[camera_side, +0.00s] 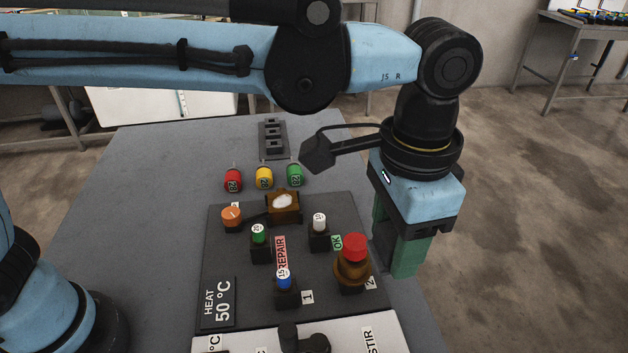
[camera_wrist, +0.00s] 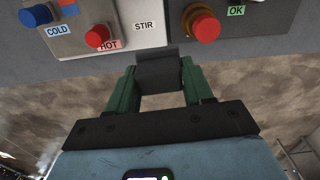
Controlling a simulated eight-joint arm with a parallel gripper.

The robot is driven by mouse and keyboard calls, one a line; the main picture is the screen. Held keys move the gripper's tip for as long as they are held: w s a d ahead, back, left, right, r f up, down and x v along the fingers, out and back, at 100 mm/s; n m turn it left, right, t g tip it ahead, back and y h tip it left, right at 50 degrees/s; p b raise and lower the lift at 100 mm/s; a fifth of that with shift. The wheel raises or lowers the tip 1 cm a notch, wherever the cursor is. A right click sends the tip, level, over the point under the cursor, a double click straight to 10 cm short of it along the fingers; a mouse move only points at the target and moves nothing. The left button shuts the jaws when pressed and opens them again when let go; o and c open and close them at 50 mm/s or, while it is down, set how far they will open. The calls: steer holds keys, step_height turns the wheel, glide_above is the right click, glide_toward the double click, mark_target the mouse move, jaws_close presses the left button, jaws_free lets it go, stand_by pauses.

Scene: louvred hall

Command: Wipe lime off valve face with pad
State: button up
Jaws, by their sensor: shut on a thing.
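The valve (camera_side: 295,214) is a brown block with an orange knob on its left, on the dark panel in the side view. A whitish patch, which looks like lime (camera_side: 283,201), covers the middle of its face. My gripper (camera_side: 398,260) has green fingers and hangs at the right edge of the panel, to the right of and nearer than the valve. In the wrist view my gripper (camera_wrist: 160,78) is shut on a dark grey block, the pad (camera_wrist: 160,70). The valve face is not in the wrist view.
A red-topped brown knob (camera_side: 352,262) stands on the panel (camera_side: 218,258) between my gripper and the valve's side. Green, white and blue-topped posts stand nearer. Red, yellow and green cylinders (camera_side: 264,177) lie behind the valve. The grey table (camera_side: 130,230) is clear at left.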

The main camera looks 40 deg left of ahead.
steer(key=w+a+n, duration=0.4)
steer(key=w+a, duration=0.4)
steer(key=a, duration=0.4)
steer(key=shift+w, duration=0.2)
steer(key=w+a+n, duration=0.1)
steer(key=a, duration=0.4)
steer(key=w+a+n, duration=0.1)
steer(key=a, duration=0.4)
steer(key=w+a+n, duration=0.2)
steer(key=a, duration=0.3)
glide_above(284, 192)
steer(key=shift+w+a+f, duration=0.1)
steer(key=shift+f, duration=2.55)
steer(key=shift+w+a+f, duration=0.1)
steer(key=shift+f, duration=2.55)
steer(key=shift+s+d+f, duration=0.25)
steer(key=shift+f, duration=0.4)
steer(key=shift+s+d+f, duration=0.2)
steer(key=shift+d+f, duration=0.05)
steer(key=shift+f, duration=0.4)
steer(key=shift+c, duration=0.3)
steer(key=shift+s+d, duration=1.65)
steer(key=shift+s, duration=0.05)
steer(key=shift+w+a, duration=1.95)
steer(key=shift+w+a+r, duration=0.15)
steer(key=shift+w+a, duration=0.05)
step_height(284, 192, up, 8)
